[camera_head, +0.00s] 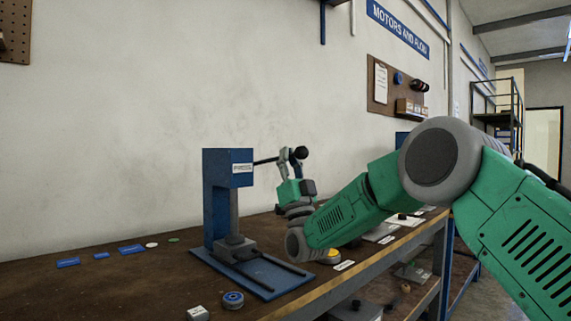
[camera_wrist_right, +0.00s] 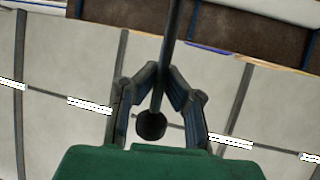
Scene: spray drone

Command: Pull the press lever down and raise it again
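The blue press (camera_head: 217,195) stands on the workbench on a blue base plate with two dark rails. Its dark lever (camera_head: 265,161) sticks out to the right from the press head, tilted slightly upward, and ends in a black ball knob (camera_head: 302,153). My right gripper (camera_head: 290,157) is at the knob end of the lever. In the right wrist view the lever (camera_wrist_right: 170,35) runs between the fingers of my right gripper (camera_wrist_right: 166,82), which close in on the shaft from both sides. The knob (camera_wrist_right: 150,125) lies on the palm side of the fingertips. My left gripper is not in view.
The workbench (camera_head: 100,285) carries blue labels (camera_head: 131,249), a blue round part (camera_head: 233,299) and a small white block (camera_head: 198,313) near the press. A yellow-rimmed item (camera_head: 328,257) sits behind my right arm.

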